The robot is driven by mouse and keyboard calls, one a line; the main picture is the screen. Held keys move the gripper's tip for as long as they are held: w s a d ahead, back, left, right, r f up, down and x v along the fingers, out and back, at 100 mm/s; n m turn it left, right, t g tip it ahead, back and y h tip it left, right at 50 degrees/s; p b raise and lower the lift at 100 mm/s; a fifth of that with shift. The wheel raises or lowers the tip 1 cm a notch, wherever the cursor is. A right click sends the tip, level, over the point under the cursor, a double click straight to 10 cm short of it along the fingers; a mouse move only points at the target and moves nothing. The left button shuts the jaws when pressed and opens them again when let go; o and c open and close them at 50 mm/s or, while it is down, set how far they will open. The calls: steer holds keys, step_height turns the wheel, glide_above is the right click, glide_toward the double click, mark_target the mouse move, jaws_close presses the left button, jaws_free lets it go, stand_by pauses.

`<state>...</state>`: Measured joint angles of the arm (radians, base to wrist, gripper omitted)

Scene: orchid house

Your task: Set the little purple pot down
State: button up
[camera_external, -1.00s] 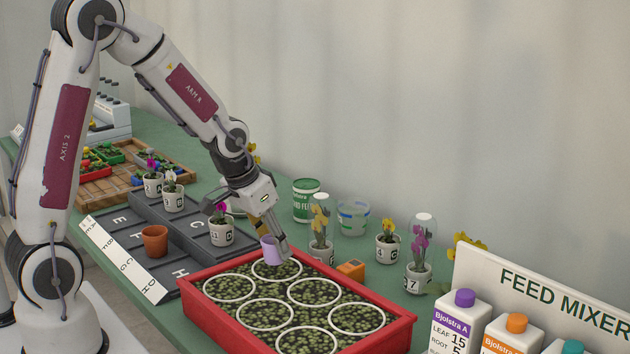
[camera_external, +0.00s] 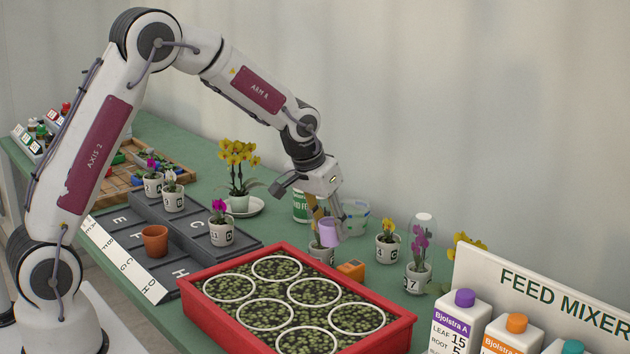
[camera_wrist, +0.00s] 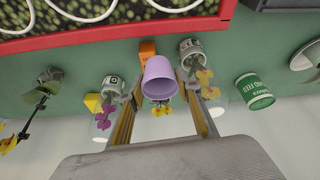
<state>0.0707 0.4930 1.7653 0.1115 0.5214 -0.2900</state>
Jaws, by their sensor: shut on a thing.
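The little purple pot (camera_external: 328,233) is held by my gripper (camera_external: 326,222), which is shut on it. In the external view the pot overlaps a white labelled pot (camera_external: 321,254) behind the red tray's back corner. It appears to be in the air, though its exact height is hard to tell. In the wrist view the purple pot (camera_wrist: 160,77) sits between the fingers of my gripper (camera_wrist: 160,90), its open mouth facing the camera. Yellow petals show just below it there.
The red tray (camera_external: 408,325) has several white rings on its planting bed. An orange box (camera_external: 351,270), a pot with yellow flowers (camera_external: 387,247), a glass-covered orchid pot (camera_external: 417,278) and a clear tub (camera_external: 354,217) stand close by. A terracotta pot (camera_external: 155,241) stands on the grey lettered rack.

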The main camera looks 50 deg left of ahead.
steer(key=w+d+n+y, duration=0.1)
steer(key=w+d, duration=0.3)
steer(key=w, duration=0.9)
steer(key=shift+w+d+f+n, duration=0.2)
steer(key=shift+w+f+n, duration=0.1)
steer(key=shift+n, duration=0.6)
steer(key=shift+f, duration=2.5)
steer(key=shift+f, duration=2.5)
steer(key=shift+f, duration=0.1)
steer(key=o, duration=1)
